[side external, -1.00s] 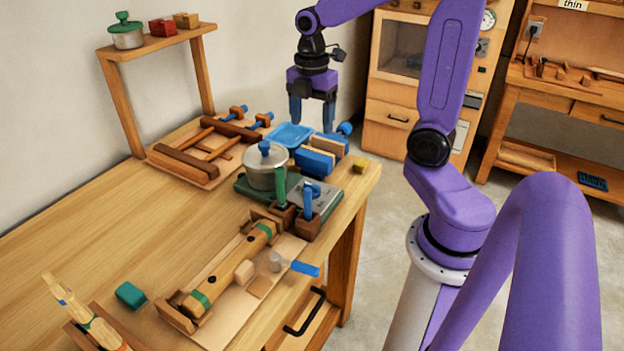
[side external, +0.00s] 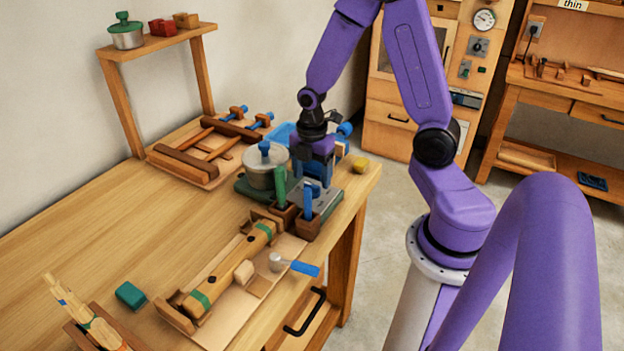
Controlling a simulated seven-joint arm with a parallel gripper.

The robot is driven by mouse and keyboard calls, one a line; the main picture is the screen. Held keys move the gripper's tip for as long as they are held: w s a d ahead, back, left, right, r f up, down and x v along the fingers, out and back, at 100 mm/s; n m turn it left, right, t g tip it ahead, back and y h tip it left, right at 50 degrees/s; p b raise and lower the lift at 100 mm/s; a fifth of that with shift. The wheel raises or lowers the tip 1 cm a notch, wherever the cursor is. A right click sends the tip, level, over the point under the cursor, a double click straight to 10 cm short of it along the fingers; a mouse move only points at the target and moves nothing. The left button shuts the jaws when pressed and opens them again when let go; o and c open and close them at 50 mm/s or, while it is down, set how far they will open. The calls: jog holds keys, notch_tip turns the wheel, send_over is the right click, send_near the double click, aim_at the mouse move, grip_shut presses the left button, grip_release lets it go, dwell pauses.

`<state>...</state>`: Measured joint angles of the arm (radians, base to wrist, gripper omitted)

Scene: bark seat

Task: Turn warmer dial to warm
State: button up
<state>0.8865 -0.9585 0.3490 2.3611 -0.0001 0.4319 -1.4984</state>
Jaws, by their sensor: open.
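The warmer is a low green base (side external: 247,188) near the table's far right corner, with a lidded metal pot (side external: 262,172) on its left and a grey plate (side external: 329,199) on its right. A blue knob (side external: 314,187) on the grey plate seems to be the dial. It is mostly hidden by my gripper and a blue handle, so I cannot read its setting. My gripper (side external: 313,178) is open, pointing down with its fingers low over the grey plate at the knob. I cannot tell whether the fingers touch the knob.
Two brown holders with a green handle (side external: 280,186) and a blue handle (side external: 307,201) stand close in front of the plate. A blue tray (side external: 283,134) and a yellow block (side external: 361,165) lie behind. The table's left is mostly clear.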

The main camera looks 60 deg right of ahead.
jog(key=shift+f, duration=1.05)
jog(key=c, duration=1.1)
jog(key=shift+o, duration=0.2)
